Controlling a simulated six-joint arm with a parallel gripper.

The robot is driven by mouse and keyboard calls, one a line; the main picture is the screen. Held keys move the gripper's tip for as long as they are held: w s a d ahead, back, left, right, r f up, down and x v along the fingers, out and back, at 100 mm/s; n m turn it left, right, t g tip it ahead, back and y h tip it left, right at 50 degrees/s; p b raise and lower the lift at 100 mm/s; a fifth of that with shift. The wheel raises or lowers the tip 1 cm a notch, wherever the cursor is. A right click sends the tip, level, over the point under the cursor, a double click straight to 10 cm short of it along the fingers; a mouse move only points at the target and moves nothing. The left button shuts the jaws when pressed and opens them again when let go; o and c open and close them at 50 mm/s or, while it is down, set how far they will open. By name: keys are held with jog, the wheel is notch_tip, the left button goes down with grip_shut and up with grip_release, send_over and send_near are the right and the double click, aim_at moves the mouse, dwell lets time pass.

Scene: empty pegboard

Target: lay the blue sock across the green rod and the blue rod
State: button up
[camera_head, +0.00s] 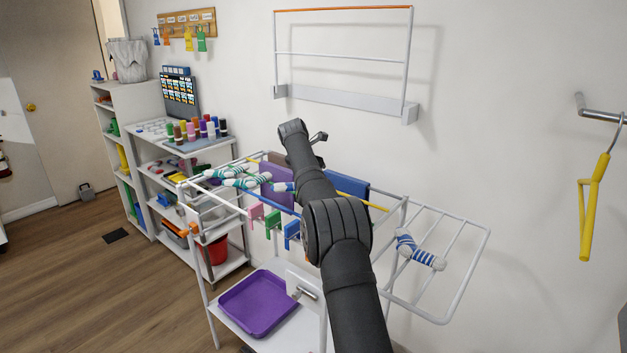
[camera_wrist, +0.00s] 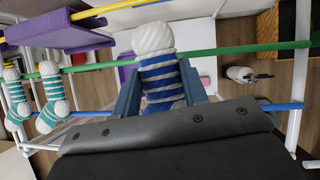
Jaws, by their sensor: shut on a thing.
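In the wrist view, my gripper (camera_wrist: 160,88) is shut on a blue sock (camera_wrist: 162,72) with white stripes and a white end. The sock passes in front of the green rod (camera_wrist: 240,50); whether it touches the rod is unclear. The blue rod (camera_wrist: 279,107) runs nearer my wrist, partly hidden behind it. The sock's lower end is hidden by my wrist. In the head view, the arm hides the gripper, and a bit of the held sock (camera_head: 283,187) shows at its left. Another blue-striped sock (camera_head: 418,250) lies on the right wing of the rack.
A purple cloth (camera_wrist: 52,30) hangs near the yellow rod (camera_wrist: 115,7). Small clips (camera_head: 257,212) line the rack's front. A purple tray (camera_head: 258,303) sits below. The green rod's right stretch is clear.

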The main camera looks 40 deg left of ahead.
notch_tip(320, 180, down, 6)
jog(key=shift+f, duration=0.25)
dwell(0.7)
jog(key=o, duration=0.9)
jog(key=v, duration=1.7)
jog(key=shift+s+r, duration=0.2)
jog(key=shift+f, duration=0.1)
